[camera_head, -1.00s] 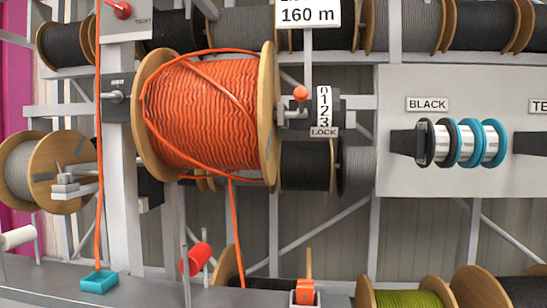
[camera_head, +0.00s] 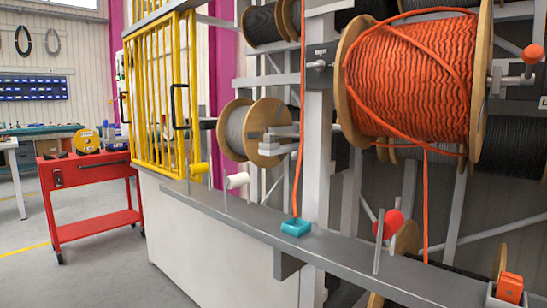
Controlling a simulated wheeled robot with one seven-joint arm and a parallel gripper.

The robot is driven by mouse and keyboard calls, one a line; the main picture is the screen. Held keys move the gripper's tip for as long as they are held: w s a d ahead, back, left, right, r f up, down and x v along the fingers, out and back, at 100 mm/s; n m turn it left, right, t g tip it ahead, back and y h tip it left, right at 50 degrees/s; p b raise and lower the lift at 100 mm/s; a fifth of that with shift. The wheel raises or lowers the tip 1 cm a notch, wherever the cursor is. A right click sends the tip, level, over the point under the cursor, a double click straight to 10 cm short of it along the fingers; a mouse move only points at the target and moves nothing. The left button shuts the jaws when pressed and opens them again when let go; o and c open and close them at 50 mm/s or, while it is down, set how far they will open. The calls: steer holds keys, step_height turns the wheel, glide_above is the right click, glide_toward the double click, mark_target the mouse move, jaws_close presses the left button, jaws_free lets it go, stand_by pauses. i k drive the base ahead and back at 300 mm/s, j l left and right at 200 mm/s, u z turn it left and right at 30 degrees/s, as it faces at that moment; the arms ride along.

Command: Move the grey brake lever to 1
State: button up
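No lever that I can clearly name as the grey brake lever shows. A lever with an orange-red knob (camera_head: 533,54) stands at the right edge, beside the large orange cable reel (camera_head: 410,80). The numbered scale by it is out of the picture. A dark box with a small grey fitting (camera_head: 319,65) is on the post left of that reel. A grey cable reel (camera_head: 238,130) hangs further left, with a pale grey bracket (camera_head: 278,142) in front. My gripper is not in view.
A yellow barred gate (camera_head: 160,90) and red cart (camera_head: 90,185) stand left. Floor is open at lower left.

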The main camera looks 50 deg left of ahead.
mark_target(295, 155)
steer(key=u, duration=1.8)
steer(key=i+j, duration=0.2)
steer(key=i, duration=0.2)
steer(key=i+j, duration=0.15)
steer(key=i, duration=0.3)
